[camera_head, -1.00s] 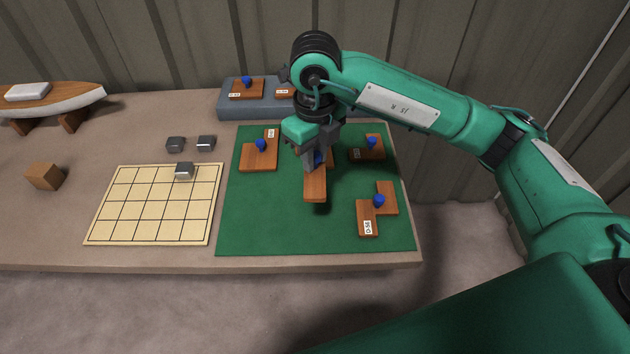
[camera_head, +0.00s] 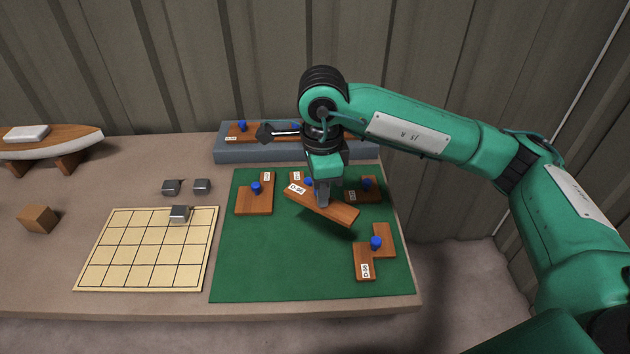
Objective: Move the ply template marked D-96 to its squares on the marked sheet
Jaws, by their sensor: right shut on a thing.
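My right gripper (camera_head: 322,203) is shut on a long brown ply template (camera_head: 338,211) and holds it above the green mat (camera_head: 280,275). The template lies slantwise in the picture. A white label on its left end appears to read D-96. The jaws hide its middle. The marked sheet (camera_head: 127,274), pale yellow with a grid of squares, lies to the left of the mat. A grey metal block (camera_head: 179,214) sits on its far edge, towards the right. My left gripper is not in view.
Other blue-knobbed templates lie on the mat: one at left (camera_head: 255,203), one at right (camera_head: 364,190), one at front right (camera_head: 363,262). One is partly hidden behind the held piece. A grey rack (camera_head: 235,153) stands behind. Two metal blocks (camera_head: 171,187) and a wooden block (camera_head: 38,219) lie around the sheet.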

